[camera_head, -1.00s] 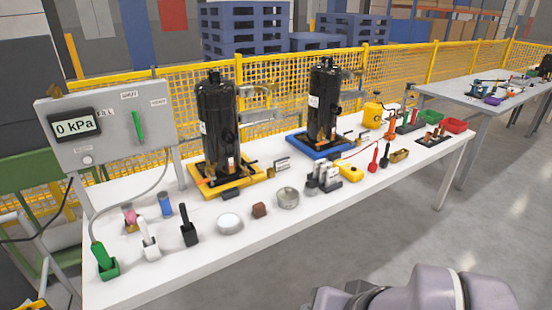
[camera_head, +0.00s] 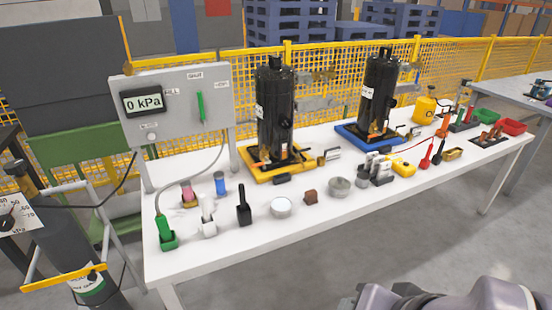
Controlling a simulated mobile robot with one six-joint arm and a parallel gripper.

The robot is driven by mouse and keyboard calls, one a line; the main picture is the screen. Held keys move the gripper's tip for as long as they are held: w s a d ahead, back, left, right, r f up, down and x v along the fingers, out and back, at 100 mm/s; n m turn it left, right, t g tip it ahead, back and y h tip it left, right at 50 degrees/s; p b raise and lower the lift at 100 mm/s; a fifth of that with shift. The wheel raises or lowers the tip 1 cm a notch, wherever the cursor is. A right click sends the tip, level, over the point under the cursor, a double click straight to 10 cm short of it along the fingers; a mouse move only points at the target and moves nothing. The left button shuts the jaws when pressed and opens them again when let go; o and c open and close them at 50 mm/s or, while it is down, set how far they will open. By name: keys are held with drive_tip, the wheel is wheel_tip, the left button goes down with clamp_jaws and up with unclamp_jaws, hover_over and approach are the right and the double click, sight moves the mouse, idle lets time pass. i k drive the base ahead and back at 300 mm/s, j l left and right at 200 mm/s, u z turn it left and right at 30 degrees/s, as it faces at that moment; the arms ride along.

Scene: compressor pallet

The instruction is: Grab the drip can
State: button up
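Two round metal cans stand near the front edge of the white table (camera_head: 320,222). One is a shallow tin with a pale top (camera_head: 281,207). The other is a grey can (camera_head: 339,187) a little to its right. I cannot tell from their looks which one is the drip can. A small brown block (camera_head: 311,198) sits between them. Only grey links of my own arm show at the bottom right, apart from the table. My gripper is out of view.
Black compressors stand on a yellow tray (camera_head: 262,178) and a blue tray behind the cans. Green, white and black holders (camera_head: 244,218) stand left of the pale tin. A gas cylinder (camera_head: 65,240) stands left of the table. Floor in front is clear.

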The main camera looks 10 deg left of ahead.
sight(361, 181)
drive_tip(key=i+l+u, duration=0.2)
drive_tip(key=l, duration=0.5)
drive_tip(key=k+l+u, duration=0.2)
drive_tip(key=l, duration=0.45)
drive_tip(key=i+l+u, duration=0.2)
drive_tip(key=l, duration=0.5)
drive_tip(key=k+l+u, duration=0.2)
drive_tip(key=l, duration=0.45)
drive_tip(key=l+u, duration=0.2)
drive_tip(key=l, duration=0.5)
drive_tip(key=i+l+u, duration=0.1)
drive_tip(key=l+u, duration=0.25)
drive_tip(key=l, duration=0.25)
drive_tip(key=i+l+u, duration=0.1)
drive_tip(key=l+u, duration=0.2)
drive_tip(key=l, duration=0.3)
drive_tip(key=l+u, duration=0.35)
drive_tip(key=l, duration=0.25)
